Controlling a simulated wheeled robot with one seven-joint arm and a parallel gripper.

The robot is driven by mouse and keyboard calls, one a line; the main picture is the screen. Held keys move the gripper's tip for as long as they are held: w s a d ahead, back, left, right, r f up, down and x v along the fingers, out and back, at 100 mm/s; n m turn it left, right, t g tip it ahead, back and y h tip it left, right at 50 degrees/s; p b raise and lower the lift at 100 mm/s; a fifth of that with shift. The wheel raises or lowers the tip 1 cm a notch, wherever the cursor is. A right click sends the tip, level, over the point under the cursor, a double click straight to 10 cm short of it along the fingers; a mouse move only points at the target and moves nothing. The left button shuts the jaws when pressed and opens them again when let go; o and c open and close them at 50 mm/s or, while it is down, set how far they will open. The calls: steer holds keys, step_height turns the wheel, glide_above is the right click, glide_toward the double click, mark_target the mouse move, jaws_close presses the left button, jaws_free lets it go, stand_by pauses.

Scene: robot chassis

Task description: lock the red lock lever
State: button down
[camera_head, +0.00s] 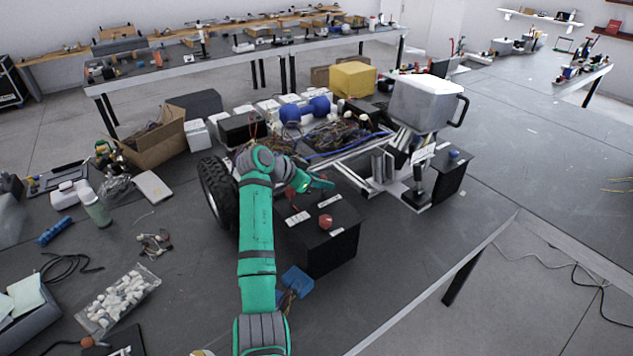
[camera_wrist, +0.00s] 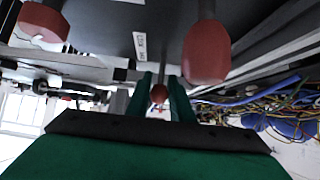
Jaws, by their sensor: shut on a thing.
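A red lock lever with a small round knob (camera_wrist: 159,94) shows in the wrist view, held between the two green fingers of my gripper (camera_wrist: 161,96). The fingers are shut on it, one on each side. In the head view my gripper (camera_head: 318,183) is above the back of a black box (camera_head: 328,250), beside the chassis. The lever's lower part is hard to make out, and its angle cannot be told.
A larger red knob (camera_wrist: 205,52) is close beside my fingers in the wrist view, with another red knob (camera_wrist: 42,22) at upper left. Colored wires (camera_wrist: 275,112) lie at right. In the head view a red knob (camera_head: 326,221) tops the box, and a black wheel (camera_head: 217,192) stands left.

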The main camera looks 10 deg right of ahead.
steer(key=shift+a+h, duration=0.15)
steer(key=shift+h, duration=0.25)
steer(key=c, duration=1.6)
jaws_free()
steer(key=v, duration=1.1)
steer(key=shift+s+a+f, duration=0.1)
steer(key=shift+s+f, duration=0.05)
steer(key=shift+s, duration=0.05)
steer(key=shift+w, duration=0.15)
